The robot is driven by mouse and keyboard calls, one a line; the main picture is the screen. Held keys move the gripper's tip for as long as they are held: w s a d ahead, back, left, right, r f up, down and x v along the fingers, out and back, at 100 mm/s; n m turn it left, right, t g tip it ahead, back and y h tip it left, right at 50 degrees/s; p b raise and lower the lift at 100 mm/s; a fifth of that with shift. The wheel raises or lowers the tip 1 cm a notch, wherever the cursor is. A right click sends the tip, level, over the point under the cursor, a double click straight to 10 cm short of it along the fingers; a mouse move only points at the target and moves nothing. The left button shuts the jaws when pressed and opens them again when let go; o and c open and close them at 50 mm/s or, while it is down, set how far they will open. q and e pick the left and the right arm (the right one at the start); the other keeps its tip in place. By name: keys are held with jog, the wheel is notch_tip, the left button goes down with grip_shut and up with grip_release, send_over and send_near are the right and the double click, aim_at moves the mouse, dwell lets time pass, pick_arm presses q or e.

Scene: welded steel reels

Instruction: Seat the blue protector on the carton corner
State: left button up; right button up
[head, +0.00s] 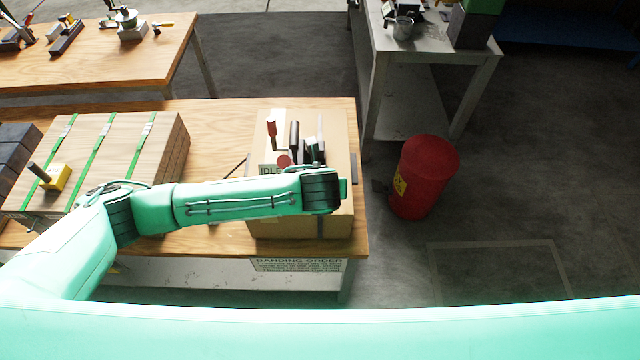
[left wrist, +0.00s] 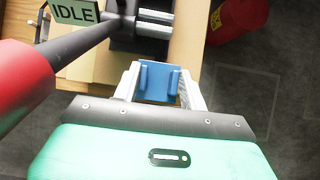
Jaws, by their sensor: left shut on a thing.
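The blue protector (left wrist: 159,80) is between the fingers of my left gripper (left wrist: 158,76) in the left wrist view. The gripper is shut on it. The carton (head: 283,228) stands at the right end of the wooden bench in the head view, and its tan top (left wrist: 187,42) shows beyond the protector in the left wrist view. The protector is close to the carton's edge in that view; I cannot tell whether they touch. In the head view my left arm crosses the carton, and its wrist hides the fingers and the protector. My right gripper is not in view.
A strapping tool with red (head: 272,130) and black handles and an IDLE sign (left wrist: 74,11) is on the carton. Strapped boards (head: 100,150) lie left on the bench (head: 225,115). A red bin (head: 425,175) stands on the floor right of the bench, with open floor around it.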

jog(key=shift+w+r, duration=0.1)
pick_arm(q)
jog(key=shift+w+r+p, duration=0.1)
jog(key=shift+w+p, duration=0.05)
jog(key=shift+p, duration=0.25)
jog(key=shift+f, duration=0.55)
jog(key=shift+f+b, duration=0.6)
jog(key=shift+f, duration=0.9)
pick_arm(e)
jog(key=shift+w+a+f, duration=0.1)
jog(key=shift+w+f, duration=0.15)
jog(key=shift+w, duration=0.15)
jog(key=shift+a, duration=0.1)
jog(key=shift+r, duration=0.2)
